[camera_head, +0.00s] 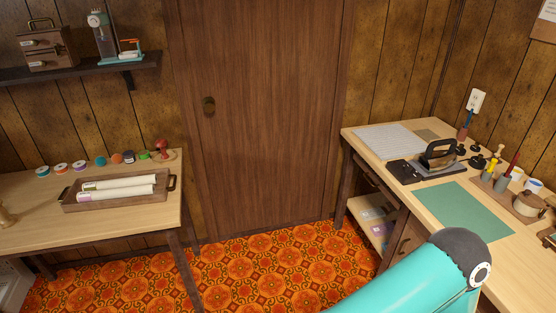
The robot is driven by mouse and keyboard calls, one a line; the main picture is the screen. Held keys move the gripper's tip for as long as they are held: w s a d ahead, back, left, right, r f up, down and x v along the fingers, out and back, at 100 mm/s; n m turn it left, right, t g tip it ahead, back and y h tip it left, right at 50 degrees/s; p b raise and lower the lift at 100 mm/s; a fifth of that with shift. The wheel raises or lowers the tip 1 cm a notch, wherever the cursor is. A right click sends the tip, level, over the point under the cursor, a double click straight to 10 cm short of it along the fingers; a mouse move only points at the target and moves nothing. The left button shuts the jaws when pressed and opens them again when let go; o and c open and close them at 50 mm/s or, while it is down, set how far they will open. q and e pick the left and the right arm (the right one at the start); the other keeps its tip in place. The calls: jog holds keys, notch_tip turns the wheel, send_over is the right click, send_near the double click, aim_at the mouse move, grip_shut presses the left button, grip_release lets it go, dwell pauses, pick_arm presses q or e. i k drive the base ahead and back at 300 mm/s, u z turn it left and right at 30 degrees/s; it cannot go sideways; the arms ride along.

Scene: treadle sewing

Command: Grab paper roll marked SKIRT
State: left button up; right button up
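Two off-white paper rolls, an upper one (118,183) and a lower one (115,193), lie side by side in a brown wooden tray (168,197) on the left table. Small dark marks show near their left ends, but they are too small to read, so I cannot tell which is marked SKIRT. Neither of my grippers is in view. A teal arm link of mine crosses the bottom right, apart from the rolls.
Several thread spools (80,166) line the back of the left table (30,225). A right-hand desk (400,195) holds an iron (438,155), a green mat (463,210) and tool cups. A brown door (265,110) stands between; the patterned floor (260,275) before it is clear.

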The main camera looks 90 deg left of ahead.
aim_at(151, 178)
jog(key=z, duration=0.6)
jog(key=i, duration=0.2)
jog(key=u, duration=3.25)
jog(key=i, duration=0.25)
jog(key=u, duration=1.8)
jog(key=k, duration=0.6)
jog(key=u, duration=0.35)
jog(key=i, duration=1.65)
jog(key=z, duration=0.4)
